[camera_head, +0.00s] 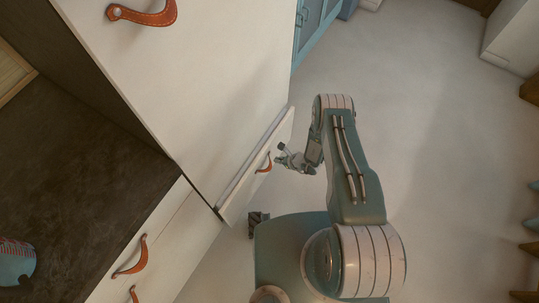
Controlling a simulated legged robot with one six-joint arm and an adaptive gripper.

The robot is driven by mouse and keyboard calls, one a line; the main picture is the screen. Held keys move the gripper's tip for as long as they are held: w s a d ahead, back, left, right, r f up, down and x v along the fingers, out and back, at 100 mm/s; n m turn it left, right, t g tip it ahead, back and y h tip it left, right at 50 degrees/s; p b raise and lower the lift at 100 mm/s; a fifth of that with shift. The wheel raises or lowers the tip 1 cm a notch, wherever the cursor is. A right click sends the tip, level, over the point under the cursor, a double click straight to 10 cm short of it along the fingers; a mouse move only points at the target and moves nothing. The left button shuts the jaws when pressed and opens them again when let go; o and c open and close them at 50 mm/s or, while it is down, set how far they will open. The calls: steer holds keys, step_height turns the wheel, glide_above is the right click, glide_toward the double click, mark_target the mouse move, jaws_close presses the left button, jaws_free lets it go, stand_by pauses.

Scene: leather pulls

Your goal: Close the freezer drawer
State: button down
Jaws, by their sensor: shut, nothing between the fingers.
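The freezer drawer (240,185) is the low white front below the large white door (200,80). It stands out a little from the cabinet, with a narrow gap along its upper edge. A brown leather pull (265,164) is on its face. My gripper (281,154) is right beside this pull, in front of the drawer face, and is shut with nothing in it. I cannot tell whether it touches the pull or the drawer. My arm reaches in from the right.
Another leather pull (143,14) is on the large door. White drawers with leather pulls (133,258) and a dark countertop (90,170) lie at left. A patterned cup (14,262) stands on the counter. Blue cabinets (314,25) are behind.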

mark_target(261, 150)
steer(key=shift+w+a+f, duration=0.1)
steer(key=shift+w+a, duration=0.3)
steer(key=shift+a, duration=0.25)
steer(key=shift+w+a+f, duration=0.1)
steer(key=shift+w+a, duration=0.35)
steer(key=shift+a, duration=0.25)
steer(key=shift+w+a+f, duration=0.1)
steer(key=shift+w+a, duration=0.3)
steer(key=shift+a, duration=0.25)
steer(key=w+a, duration=0.1)
steer(key=a, duration=0.1)
steer(key=w+a, duration=0.1)
steer(key=a, duration=0.1)
steer(key=shift+w, duration=0.35)
steer(key=shift+r, duration=0.1)
steer(key=shift+w, duration=0.1)
